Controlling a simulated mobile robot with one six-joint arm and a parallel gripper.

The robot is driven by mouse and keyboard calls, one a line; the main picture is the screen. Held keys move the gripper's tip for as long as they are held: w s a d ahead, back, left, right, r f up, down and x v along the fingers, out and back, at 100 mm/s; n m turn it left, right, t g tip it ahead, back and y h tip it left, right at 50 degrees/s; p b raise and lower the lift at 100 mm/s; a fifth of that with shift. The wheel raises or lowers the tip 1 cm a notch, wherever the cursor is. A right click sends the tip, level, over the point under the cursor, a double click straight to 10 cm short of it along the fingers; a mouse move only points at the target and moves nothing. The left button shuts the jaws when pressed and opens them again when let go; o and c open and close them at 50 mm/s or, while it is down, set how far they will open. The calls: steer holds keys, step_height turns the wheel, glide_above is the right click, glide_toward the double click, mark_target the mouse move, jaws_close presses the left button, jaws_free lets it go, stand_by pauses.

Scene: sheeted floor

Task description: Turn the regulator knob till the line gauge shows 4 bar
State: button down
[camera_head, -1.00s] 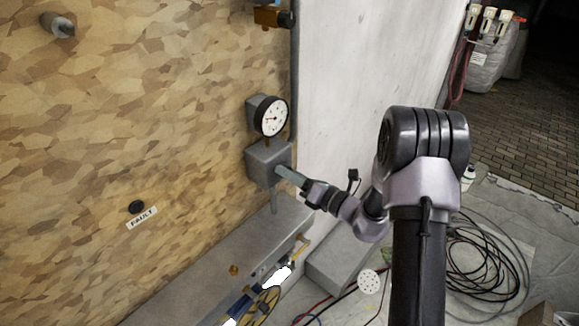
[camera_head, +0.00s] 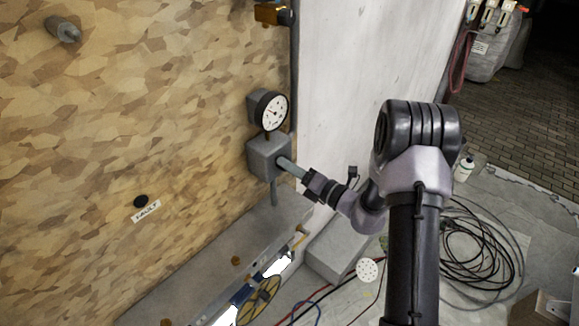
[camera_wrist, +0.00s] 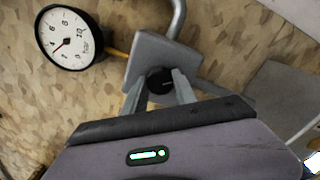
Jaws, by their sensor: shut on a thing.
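The line gauge (camera_head: 271,111) is a round white dial with a black rim on the wall, above the regulator's grey box (camera_head: 262,158). In the wrist view the gauge (camera_wrist: 69,38) sits at upper left. Its red needle points to the dial's lower left there; the exact reading is too small to tell. The dark round regulator knob (camera_wrist: 160,80) is on the face of the grey box (camera_wrist: 160,52) in the wrist view. My gripper (camera_wrist: 158,88) is shut on the knob, one finger on each side. In the head view my gripper (camera_head: 284,164) hides the knob.
A grey ledge (camera_head: 195,283) runs along the wall below. A FAULT label (camera_head: 146,211) and dark button are on the wall at left. A pipe (camera_head: 294,70) rises beside the gauge. Coiled black cables (camera_head: 480,250) lie on the floor at right.

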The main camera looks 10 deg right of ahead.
steer(key=c, duration=1)
jaws_free()
steer(key=shift+s+d, duration=0.1)
steer(key=b+v, duration=0.1)
steer(key=v, duration=1.6)
